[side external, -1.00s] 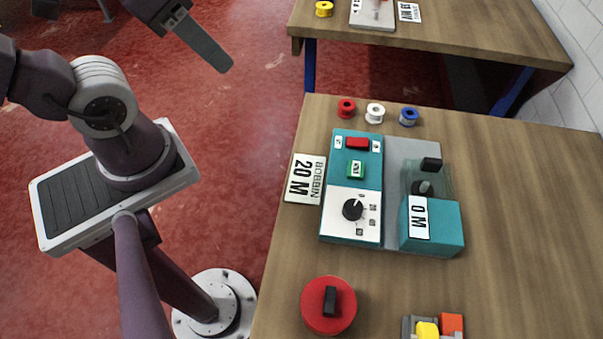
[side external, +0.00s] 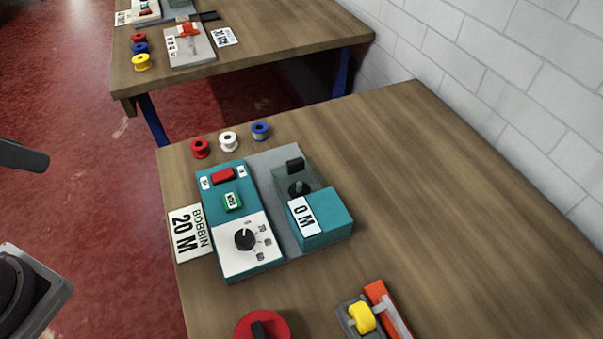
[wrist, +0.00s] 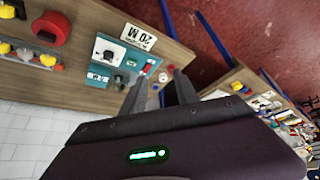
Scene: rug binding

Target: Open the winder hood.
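The teal and grey winder (side external: 272,160) sits on the wooden table. Its hood (side external: 310,179) is a clear smoky box with a black handle (side external: 295,164) on top. The hood looks shut over a dark spindle, beside the teal block marked "0 M" (side external: 330,220). In the side view only a dark end part of my arm shows at the left edge.
Red, white and blue spools (side external: 228,141) stand behind the winder. A "20 M" bobbin card (side external: 189,232) lies at its left. A red knob (side external: 262,326) and an orange and yellow device (side external: 378,312) are in front. The table right of the winder is clear, up to a white brick wall (side external: 540,110).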

